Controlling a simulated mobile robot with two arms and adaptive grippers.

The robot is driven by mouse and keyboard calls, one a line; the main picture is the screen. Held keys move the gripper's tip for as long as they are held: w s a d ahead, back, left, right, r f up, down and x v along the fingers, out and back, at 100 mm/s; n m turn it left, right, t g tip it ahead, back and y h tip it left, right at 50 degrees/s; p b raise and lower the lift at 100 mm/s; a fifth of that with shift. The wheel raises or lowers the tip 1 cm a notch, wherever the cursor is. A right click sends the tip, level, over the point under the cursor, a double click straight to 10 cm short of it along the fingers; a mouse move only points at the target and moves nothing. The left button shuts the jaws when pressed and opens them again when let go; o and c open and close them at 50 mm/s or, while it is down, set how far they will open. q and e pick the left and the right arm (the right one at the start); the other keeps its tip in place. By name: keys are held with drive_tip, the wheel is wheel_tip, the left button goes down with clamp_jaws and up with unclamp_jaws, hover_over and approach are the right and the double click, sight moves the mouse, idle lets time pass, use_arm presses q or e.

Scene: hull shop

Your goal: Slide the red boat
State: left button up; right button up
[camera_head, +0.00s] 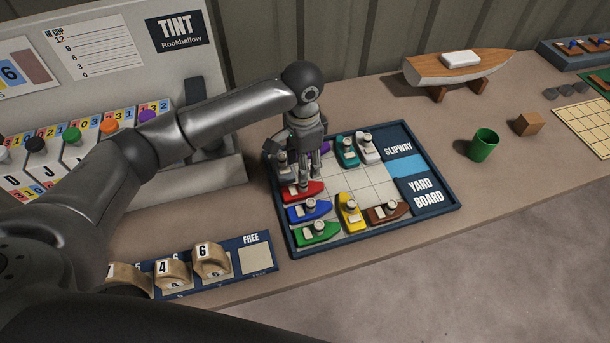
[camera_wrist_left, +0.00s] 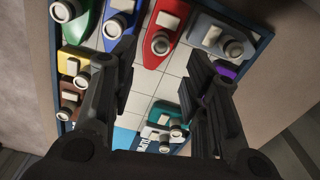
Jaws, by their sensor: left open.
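The red boat (camera_head: 313,190) lies on the yard board (camera_head: 447,203), at the left side of its grid, just in front of the grey boat and behind the blue boat. My left gripper (camera_head: 309,172) points down over the board, close above the red boat. In the wrist view its fingers (camera_wrist_left: 162,62) are apart, with the grid and the red boat's knob end showing between them; I see nothing held. My right gripper is not in view.
Blue (camera_head: 300,212), green (camera_head: 315,234), yellow (camera_head: 349,216), brown (camera_head: 384,213), teal (camera_head: 346,150), white (camera_head: 369,149), grey (camera_wrist_left: 207,28) and purple (camera_wrist_left: 229,72) boats also sit on the board. Mid-grid squares are bare. A green cup (camera_head: 482,146) stands right of the board.

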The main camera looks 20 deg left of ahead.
sight(303, 187)
use_arm(q)
wheel_tip(303, 187, down, 5)
drive_tip(key=shift+f+p, duration=0.15)
drive_tip(key=shift+p, duration=0.15)
wheel_tip(303, 187, down, 3)
drive_tip(key=shift+w, duration=0.1)
drive_tip(key=c, duration=0.5)
clamp_jaws()
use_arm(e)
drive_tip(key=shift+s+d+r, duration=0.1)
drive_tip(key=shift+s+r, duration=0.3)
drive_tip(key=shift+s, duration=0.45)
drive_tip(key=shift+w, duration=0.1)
